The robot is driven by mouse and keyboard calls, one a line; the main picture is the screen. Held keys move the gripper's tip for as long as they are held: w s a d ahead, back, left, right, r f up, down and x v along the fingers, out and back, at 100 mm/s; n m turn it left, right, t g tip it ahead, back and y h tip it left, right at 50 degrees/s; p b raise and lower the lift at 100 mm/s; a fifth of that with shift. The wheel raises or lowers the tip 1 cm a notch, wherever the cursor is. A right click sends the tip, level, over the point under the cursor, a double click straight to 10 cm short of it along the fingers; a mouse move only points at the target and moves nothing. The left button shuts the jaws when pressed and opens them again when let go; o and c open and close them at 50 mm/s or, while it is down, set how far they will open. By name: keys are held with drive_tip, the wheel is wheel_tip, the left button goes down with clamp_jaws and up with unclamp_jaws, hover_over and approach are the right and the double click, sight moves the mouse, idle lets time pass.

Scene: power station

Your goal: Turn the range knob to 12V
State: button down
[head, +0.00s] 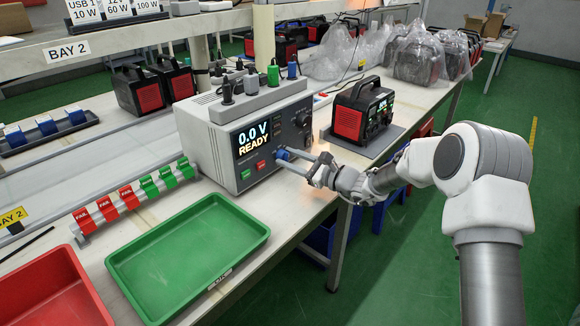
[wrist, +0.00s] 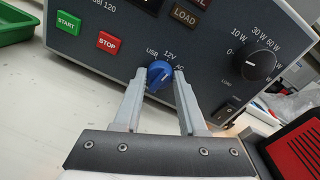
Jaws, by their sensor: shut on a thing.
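The blue range knob (wrist: 160,75) sits on the front panel of the grey tester (head: 217,151), below its printed labels USB, 12V and AC. Its pointer is too small to read surely. My gripper (wrist: 158,82) reaches the panel with one finger on each side of the knob and is shut on it. In the head view my gripper (head: 289,158) comes in from the right and mostly covers the knob. The tester's display (head: 250,138) reads 0.0 V READY.
Green START (wrist: 68,22) and red STOP (wrist: 107,43) buttons lie left of the knob, and a black load knob (wrist: 254,65) lies right. A red-black power unit (head: 362,112) stands close to my gripper. A green tray (head: 190,255) lies in front.

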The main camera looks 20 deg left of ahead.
drive_tip(key=shift+n+b, duration=0.9)
drive_tip(key=shift+n, duration=0.1)
drive_tip(key=shift+c, duration=2.3)
unclamp_jaws()
drive_tip(key=shift+d, duration=0.1)
drive_tip(key=p+v, duration=0.4)
drive_tip(key=v, duration=1.3)
drive_tip(key=shift+s, duration=0.25)
drive_tip(key=shift+d+r, duration=0.1)
